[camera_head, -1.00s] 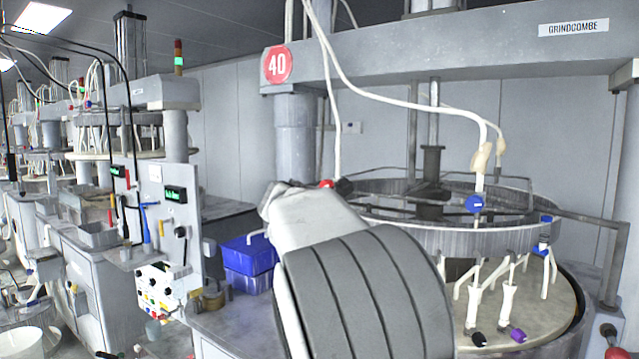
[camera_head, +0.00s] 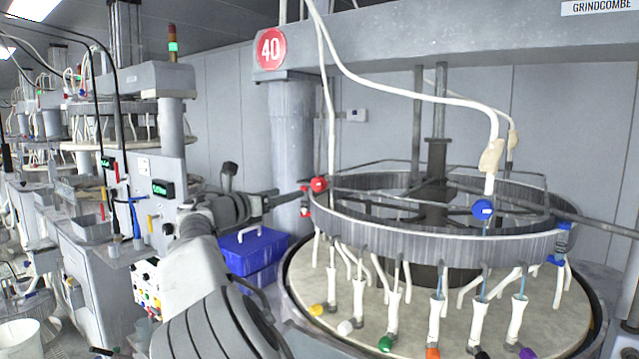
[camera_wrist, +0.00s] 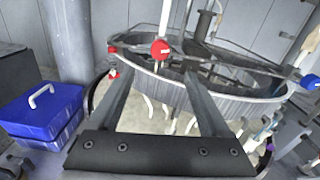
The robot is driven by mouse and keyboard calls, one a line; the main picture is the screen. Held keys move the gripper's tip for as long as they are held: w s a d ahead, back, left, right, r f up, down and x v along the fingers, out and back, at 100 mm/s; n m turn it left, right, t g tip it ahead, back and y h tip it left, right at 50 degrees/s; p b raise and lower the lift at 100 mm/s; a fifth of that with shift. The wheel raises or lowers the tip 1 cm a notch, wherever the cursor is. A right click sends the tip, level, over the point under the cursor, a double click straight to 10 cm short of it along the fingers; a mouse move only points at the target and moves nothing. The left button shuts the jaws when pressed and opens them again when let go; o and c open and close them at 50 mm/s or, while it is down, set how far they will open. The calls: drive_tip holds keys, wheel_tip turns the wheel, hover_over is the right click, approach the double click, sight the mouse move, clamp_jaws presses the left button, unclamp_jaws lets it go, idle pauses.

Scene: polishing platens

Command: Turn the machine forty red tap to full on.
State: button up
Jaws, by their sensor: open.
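The red tap (camera_head: 319,184) is a round red knob at the left rim of machine forty's ring (camera_head: 440,244), where a white hose comes down. In the wrist view the tap (camera_wrist: 160,49) shows just above and between my fingertips. My gripper (camera_head: 296,196) reaches in from the left with its tips close to the tap. In the wrist view its two fingers (camera_wrist: 157,73) are spread apart with nothing held between them. I cannot tell whether the tips touch the tap. The setting of the tap cannot be read clearly.
A blue tap (camera_head: 483,210) sits at the ring's front. A smaller red fitting (camera_head: 305,212) is close below the red tap. A blue box (camera_head: 252,252) stands under my arm.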

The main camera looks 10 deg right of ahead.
sight(316, 184)
drive_tip(key=p+x, duration=0.5)
drive_tip(key=x, duration=0.8)
drive_tip(key=shift+w+d+r, duration=0.1)
drive_tip(key=shift+w+d, duration=0.15)
drive_tip(key=shift+w+d+f+p, duration=0.2)
drive_tip(key=shift+w+d+p, duration=0.25)
drive_tip(key=shift+p, duration=0.05)
drive_tip(key=shift+c, duration=0.3)
clamp_jaws()
